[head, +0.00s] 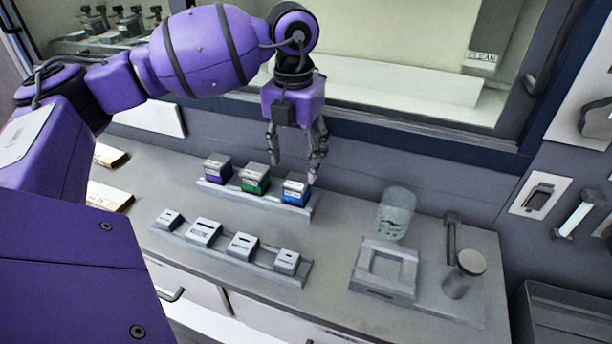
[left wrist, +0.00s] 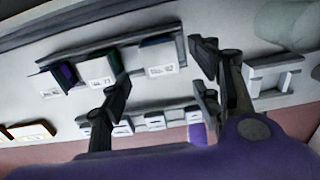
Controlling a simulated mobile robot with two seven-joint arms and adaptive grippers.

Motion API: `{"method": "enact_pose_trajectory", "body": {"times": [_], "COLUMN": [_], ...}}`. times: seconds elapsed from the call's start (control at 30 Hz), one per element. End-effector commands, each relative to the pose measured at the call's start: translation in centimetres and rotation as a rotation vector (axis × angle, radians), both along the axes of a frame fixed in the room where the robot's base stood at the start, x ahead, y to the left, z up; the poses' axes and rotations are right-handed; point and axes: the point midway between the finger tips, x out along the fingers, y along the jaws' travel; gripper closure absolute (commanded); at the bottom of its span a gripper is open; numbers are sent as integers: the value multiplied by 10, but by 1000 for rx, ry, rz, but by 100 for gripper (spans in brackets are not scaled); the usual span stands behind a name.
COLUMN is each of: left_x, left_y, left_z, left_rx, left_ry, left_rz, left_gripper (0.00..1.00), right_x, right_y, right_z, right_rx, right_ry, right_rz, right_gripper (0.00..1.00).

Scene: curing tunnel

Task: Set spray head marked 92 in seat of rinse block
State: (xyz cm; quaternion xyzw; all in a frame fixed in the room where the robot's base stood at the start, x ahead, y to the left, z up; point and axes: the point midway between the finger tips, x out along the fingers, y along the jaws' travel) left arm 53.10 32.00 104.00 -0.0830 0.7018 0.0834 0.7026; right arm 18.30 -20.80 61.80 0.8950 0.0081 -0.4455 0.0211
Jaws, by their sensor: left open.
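Three spray heads stand in a row in a grey rack (head: 238,199) near the wall: purple (head: 217,168), green (head: 254,180) and blue (head: 295,192). In the left wrist view, the blue head's white label (left wrist: 162,71) is blurred but looks like 92, and the green head's (left wrist: 102,82) looks like 73. The grey rinse block (head: 384,290), with a square open seat, is on the right of the counter; its seat looks empty. My left gripper (head: 294,160) is open, pointing down just above the blue head, with nothing between its fingers. My right gripper is not shown.
A front rack (head: 232,262) holds several grey-white blocks. A clear cylinder (head: 397,213) stands behind the rinse block, with a knobbed post (head: 465,272) and a thin upright post (head: 450,238) to its right. A window ledge runs behind. The counter between racks and rinse block is clear.

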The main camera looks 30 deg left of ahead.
Motion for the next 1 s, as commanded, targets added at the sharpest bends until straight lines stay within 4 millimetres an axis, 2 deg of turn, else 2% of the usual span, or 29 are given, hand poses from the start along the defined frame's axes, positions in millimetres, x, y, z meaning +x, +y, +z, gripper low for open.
{"method": "enact_pose_trajectory", "body": {"times": [0.03,0.1,0.33,0.7,1.0], "left_x": [-1,-1,-1,0,0], "left_y": [1,1,0,0,0], "left_z": [-16,-26,-49,-52,-52], "left_rx": [1,2,0,0,0], "left_ry": [8,9,4,0,1], "left_rz": [1,1,0,0,0], "left_gripper": [42,42,42,43,63], "right_x": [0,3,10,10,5], "right_y": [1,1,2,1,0], "right_z": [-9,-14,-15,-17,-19], "right_rx": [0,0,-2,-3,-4], "right_ry": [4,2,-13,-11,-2], "right_rz": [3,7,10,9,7], "right_gripper": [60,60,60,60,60]}}
